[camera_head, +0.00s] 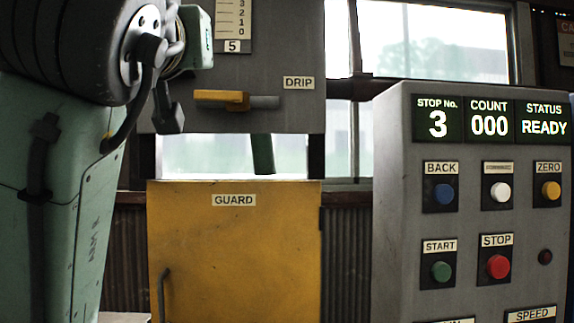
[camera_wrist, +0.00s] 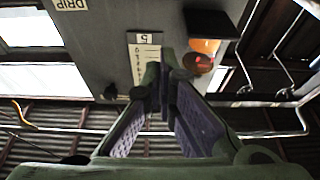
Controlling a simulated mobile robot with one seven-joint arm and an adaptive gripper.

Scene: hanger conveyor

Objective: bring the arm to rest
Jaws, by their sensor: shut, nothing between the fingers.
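My gripper (camera_wrist: 165,75) shows in the wrist view, its green fingers with purple-grey pads meeting at the tips. It is shut and empty. A grey panel (camera_wrist: 105,30) with a numbered scale (camera_wrist: 145,55) lies beyond the fingertips. In the head view my pale green arm fills the left side. I cannot make out the fingertips there.
A yellow guard door (camera_head: 235,255) stands below the grey DRIP panel (camera_head: 300,110) with its yellow-handled lever (camera_head: 222,98). A control console (camera_head: 395,200) at the right reads stop 3, count 000, READY. Bent metal rods (camera_wrist: 290,55) are at the wrist view's right.

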